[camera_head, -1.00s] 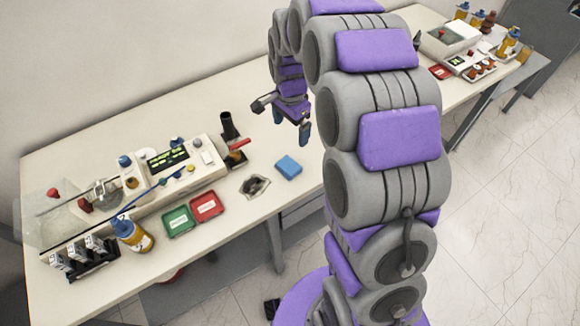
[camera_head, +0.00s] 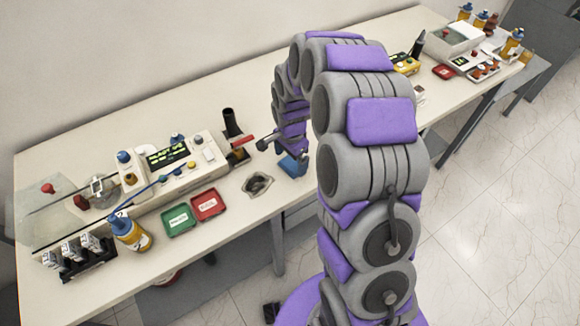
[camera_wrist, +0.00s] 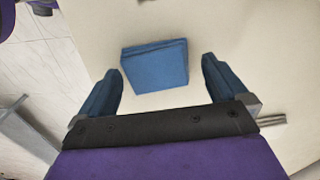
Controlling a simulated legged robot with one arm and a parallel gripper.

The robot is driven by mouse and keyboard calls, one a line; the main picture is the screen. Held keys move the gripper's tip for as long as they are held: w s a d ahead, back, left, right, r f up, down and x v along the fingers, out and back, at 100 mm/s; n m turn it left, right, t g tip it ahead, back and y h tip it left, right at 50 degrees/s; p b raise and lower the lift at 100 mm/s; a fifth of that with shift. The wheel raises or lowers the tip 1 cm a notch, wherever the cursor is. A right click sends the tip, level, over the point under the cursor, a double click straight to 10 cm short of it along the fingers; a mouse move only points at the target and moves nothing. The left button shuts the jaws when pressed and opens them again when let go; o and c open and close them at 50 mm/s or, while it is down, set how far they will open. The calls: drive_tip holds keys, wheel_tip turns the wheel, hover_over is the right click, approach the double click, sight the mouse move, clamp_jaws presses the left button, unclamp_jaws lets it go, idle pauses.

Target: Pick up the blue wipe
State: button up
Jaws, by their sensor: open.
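The blue wipe (camera_head: 293,166) is a small flat blue block lying on the cream table top, close to its front edge. My gripper is low over the table beside and above the wipe in the head view, partly covering it. In the wrist view the wipe (camera_wrist: 154,66) lies just beyond the fingertips, roughly centred between them. My gripper (camera_wrist: 160,75) is open, with its two dark blue fingers apart and nothing between them. I cannot tell the exact height of the fingers above the table.
A crumpled grey item (camera_head: 258,184) lies left of the wipe. Beyond it are a red tray (camera_head: 208,205), a green tray (camera_head: 178,220) and a white instrument (camera_head: 175,165). A black holder (camera_head: 231,125) stands behind. The table's front edge is close to the wipe.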

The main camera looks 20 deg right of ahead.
drive_tip(key=shift+f, duration=0.55)
drive_tip(key=shift+d, duration=0.65)
drive_tip(key=shift+c, duration=1)
drive_tip(key=shift+a, duration=0.5)
drive_tip(key=c, duration=0.7)
drive_tip(key=shift+d, duration=0.15)
drive_tip(key=shift+c, duration=0.2)
drive_tip(key=shift+d, duration=0.1)
drive_tip(key=shift+d+r, duration=0.1)
drive_tip(key=shift+r, duration=0.35)
wheel_tip(320, 180, up, 3)
drive_tip(key=shift+f+p, duration=0.15)
drive_tip(key=shift+p, duration=0.4)
drive_tip(key=s+a+p, duration=0.1)
drive_tip(key=s+a, duration=0.1)
drive_tip(key=s, duration=0.6)
drive_tip(key=s+a+r+p, duration=0.1)
drive_tip(key=s, duration=0.6)
drive_tip(key=shift+s+a+r, duration=0.2)
drive_tip(key=shift+s+a, duration=0.15)
